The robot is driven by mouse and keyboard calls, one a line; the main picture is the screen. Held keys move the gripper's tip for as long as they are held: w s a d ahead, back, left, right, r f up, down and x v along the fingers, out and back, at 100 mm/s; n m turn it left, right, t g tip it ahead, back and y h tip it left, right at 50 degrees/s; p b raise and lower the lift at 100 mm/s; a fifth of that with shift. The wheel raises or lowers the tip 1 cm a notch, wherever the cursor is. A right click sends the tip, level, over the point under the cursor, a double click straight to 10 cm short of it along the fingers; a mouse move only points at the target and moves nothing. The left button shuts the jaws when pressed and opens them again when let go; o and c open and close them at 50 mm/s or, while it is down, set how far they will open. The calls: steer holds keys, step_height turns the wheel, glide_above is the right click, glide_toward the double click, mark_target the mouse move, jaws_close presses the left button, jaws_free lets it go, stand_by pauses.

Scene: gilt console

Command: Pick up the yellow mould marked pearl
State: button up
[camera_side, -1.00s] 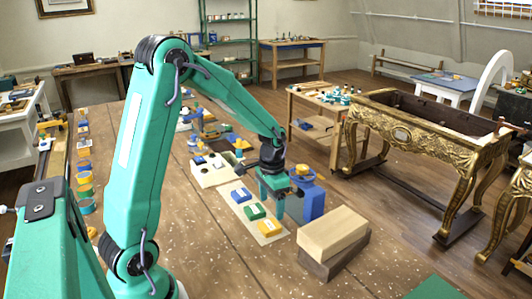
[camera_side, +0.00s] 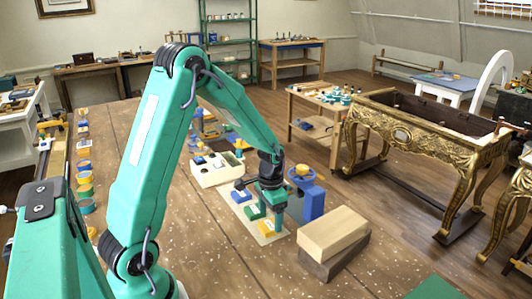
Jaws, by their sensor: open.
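The yellow mould (camera_side: 265,228) lies at the near end of a pale board (camera_side: 275,238), partly hidden by my gripper. Its marking is too small to read. A green mould (camera_side: 253,213) and a blue mould (camera_side: 241,196) lie behind it in a row on the same board. My gripper (camera_side: 269,214) is open and points down, low over the near part of the row, by the yellow and green moulds. I see nothing between its fingers, and I cannot tell whether they touch a mould.
A stack of two wooden blocks (camera_side: 335,232) stands close to the right of the board. A white box with round holes (camera_side: 215,170) sits behind the board.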

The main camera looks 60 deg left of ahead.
mark_target(270, 225)
steer(key=shift+f, duration=1.45)
steer(key=c, duration=1.1)
steer(key=shift+r, duration=0.1)
steer(key=shift+r, duration=4.95)
